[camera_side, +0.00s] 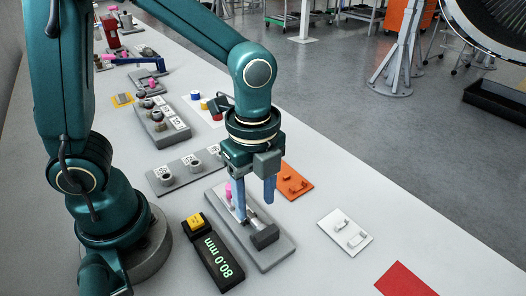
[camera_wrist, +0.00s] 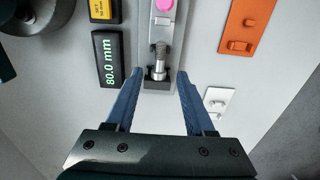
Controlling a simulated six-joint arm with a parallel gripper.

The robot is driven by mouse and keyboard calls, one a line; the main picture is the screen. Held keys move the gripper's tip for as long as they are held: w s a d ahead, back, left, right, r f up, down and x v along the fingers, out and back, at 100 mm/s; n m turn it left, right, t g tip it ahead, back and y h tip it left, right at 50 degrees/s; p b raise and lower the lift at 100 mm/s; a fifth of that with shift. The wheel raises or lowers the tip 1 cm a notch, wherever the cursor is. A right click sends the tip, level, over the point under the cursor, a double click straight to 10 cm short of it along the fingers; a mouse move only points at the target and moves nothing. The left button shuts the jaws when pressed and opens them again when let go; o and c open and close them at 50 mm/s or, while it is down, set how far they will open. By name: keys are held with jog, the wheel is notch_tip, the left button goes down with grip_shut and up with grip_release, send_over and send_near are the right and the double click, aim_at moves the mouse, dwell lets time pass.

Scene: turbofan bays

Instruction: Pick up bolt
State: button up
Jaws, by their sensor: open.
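The bolt (camera_wrist: 160,58), a small grey metal cylinder, lies on a long light-grey plate (camera_wrist: 175,28) in the wrist view, with a darker block at its near end. In the side view the bolt (camera_side: 253,217) is partly hidden by my fingers, beside a dark grey block (camera_side: 265,237) on the plate. My gripper (camera_side: 255,210) is open, with its two blue fingers pointing down over the plate. In the wrist view my gripper (camera_wrist: 158,74) has one finger on each side of the bolt's near end, apart from it. Finger height above the plate is hard to tell.
A black gauge reading 80.0 mm (camera_side: 219,262) with a yellow button stands close left of the plate. A pink knob (camera_wrist: 163,5) is on the plate's far end. An orange plate (camera_side: 293,182) and white plate (camera_side: 345,232) lie right. Labelled holders (camera_side: 188,170) stand behind.

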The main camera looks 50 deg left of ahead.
aim_at(255, 221)
jog(key=shift+f, duration=2.4)
jog(key=shift+c, duration=0.3)
grip_shut()
